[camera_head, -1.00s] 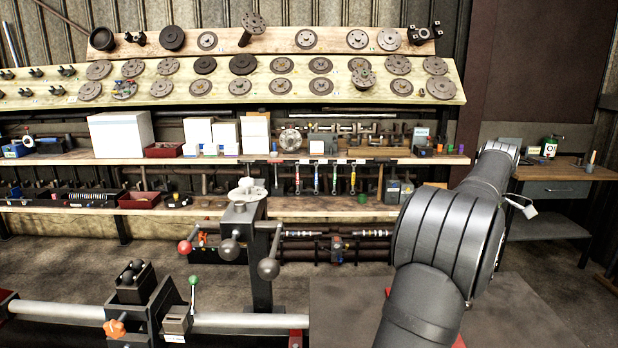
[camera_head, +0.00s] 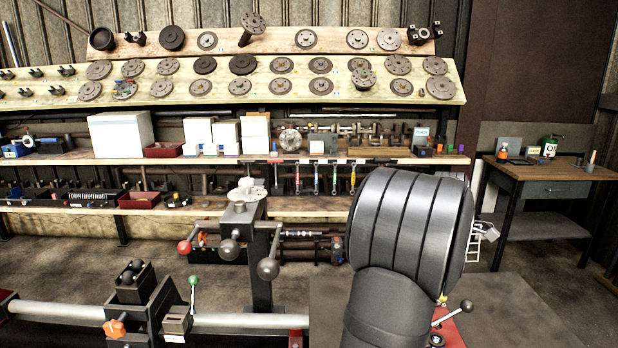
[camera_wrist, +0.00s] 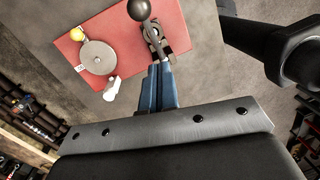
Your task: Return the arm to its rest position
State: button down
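My arm stands in the right foreground of the head view, and its large dark ribbed joint hides my gripper there. In the wrist view my gripper (camera_wrist: 159,67) shows as two blue fingers lying close together, with nothing visible held in them. The fingertips point toward a red plate (camera_wrist: 128,25). A lever with a dark ball knob (camera_wrist: 140,10) rises from a dark clamp on that plate, just beyond the fingertips in the picture. I cannot tell how far apart they are in depth.
The red plate also carries a grey disc (camera_wrist: 98,57) and a yellow knob (camera_wrist: 76,34). In the head view it shows partly (camera_head: 455,328) beside my arm. A lathe bed (camera_head: 65,311) with levers stands at left front. Shelves (camera_head: 230,79) line the back; a workbench (camera_head: 560,171) stands right.

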jog(key=a+h, duration=0.7)
jog(key=a, duration=0.5)
jog(key=shift+w+f+m+g+h, duration=0.25)
jog(key=shift+f+m+g+h, duration=0.05)
jog(key=shift+f+h, duration=0.1)
